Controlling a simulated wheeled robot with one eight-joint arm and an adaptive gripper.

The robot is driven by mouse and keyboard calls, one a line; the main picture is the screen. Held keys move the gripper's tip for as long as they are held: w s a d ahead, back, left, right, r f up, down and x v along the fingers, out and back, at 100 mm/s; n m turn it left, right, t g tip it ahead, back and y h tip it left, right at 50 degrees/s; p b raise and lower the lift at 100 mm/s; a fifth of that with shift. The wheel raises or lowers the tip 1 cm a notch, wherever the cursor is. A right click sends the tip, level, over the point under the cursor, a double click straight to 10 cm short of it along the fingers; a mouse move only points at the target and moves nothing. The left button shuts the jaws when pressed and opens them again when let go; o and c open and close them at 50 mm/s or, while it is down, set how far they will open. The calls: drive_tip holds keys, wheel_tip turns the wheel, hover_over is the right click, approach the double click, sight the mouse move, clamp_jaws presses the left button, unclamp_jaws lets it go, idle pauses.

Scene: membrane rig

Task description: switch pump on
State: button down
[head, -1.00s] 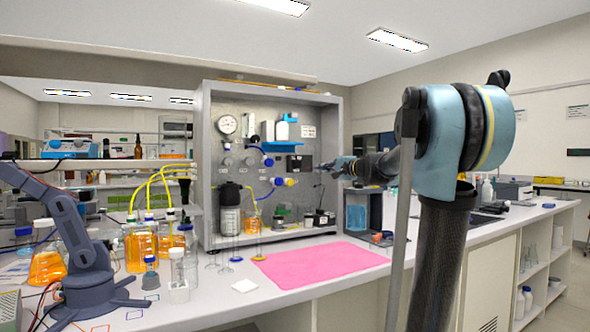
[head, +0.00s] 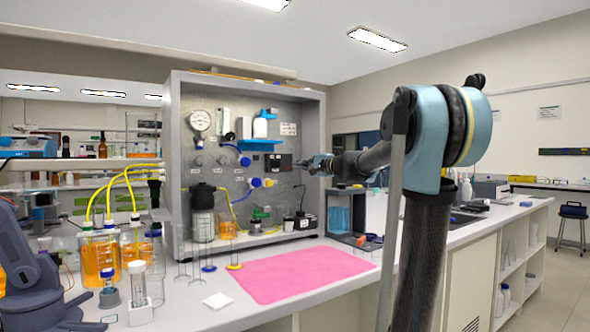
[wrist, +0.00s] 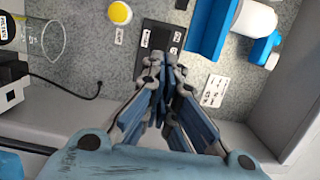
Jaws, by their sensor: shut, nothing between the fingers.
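My gripper (head: 303,165) is shut and empty in front of the rig's back panel, close to the right edge of a dark control box (head: 278,162). In the wrist view my gripper's closed fingertips (wrist: 165,75) lie just below that dark box (wrist: 164,38), partly covering its lower end. I cannot tell whether they touch it. Its switch is not clear.
A blue shelf (head: 260,145) with a white bottle is above the dark box. A yellow knob (head: 268,182) sits below it. The rig's grey right wall (head: 321,150) is close to my gripper. A pink mat (head: 300,273) lies clear on the bench.

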sight(276, 164)
drive_tip(key=x, duration=1.2)
drive_tip(key=shift+w+a+f, duration=0.1)
drive_tip(key=shift+a, duration=0.1)
